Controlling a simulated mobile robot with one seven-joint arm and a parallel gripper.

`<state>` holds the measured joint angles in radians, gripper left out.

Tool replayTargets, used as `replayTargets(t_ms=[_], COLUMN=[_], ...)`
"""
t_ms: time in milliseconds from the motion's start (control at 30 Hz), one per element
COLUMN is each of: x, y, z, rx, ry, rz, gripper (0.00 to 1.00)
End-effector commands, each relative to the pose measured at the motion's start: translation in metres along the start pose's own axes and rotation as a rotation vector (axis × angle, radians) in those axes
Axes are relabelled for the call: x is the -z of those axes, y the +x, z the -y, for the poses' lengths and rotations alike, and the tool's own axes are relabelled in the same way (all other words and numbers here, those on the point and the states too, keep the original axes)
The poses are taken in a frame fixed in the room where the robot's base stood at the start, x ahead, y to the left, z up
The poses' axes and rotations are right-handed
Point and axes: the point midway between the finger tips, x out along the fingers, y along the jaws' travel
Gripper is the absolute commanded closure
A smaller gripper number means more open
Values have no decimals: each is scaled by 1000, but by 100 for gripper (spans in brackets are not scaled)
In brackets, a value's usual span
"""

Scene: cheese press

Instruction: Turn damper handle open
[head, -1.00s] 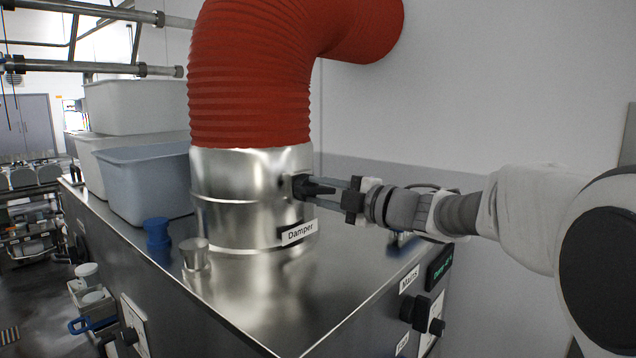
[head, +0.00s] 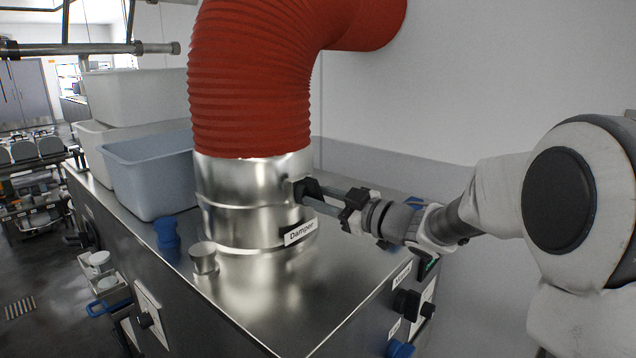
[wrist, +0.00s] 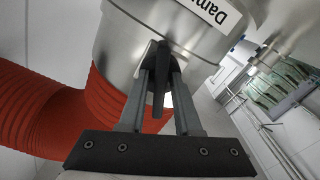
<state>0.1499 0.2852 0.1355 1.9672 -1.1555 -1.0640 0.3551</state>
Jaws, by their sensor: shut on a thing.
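The damper is a shiny metal duct collar (head: 240,205) with a "Damper" label (head: 299,232), below a red corrugated hose (head: 250,85). Its black handle (head: 303,189) sticks out from the collar's right side in the head view. My gripper (head: 312,193) reaches in from the right and is shut on the handle. In the wrist view the dark handle (wrist: 160,75) lies between the two grey fingers (wrist: 160,92), close to the collar (wrist: 125,45). The fingers partly hide the handle in the head view.
The collar stands on a steel cabinet top (head: 240,315). A blue-grey tub (head: 150,180), a blue knob (head: 166,233) and a metal cap (head: 204,257) are left of it. Black knobs (head: 407,303) are on the cabinet's front right. A wall is behind.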

Motion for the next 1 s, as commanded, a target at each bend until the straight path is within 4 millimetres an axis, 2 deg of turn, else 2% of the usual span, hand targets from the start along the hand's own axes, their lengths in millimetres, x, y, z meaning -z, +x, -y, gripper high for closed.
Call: replayTargets(t_ms=[200, 500, 1000], x=[2, 0, -1], y=[0, 0, 0], z=[-1, 0, 0], rx=[0, 0, 0], ry=[185, 357, 433], rz=[1, 1, 1], gripper=[100, 100, 100])
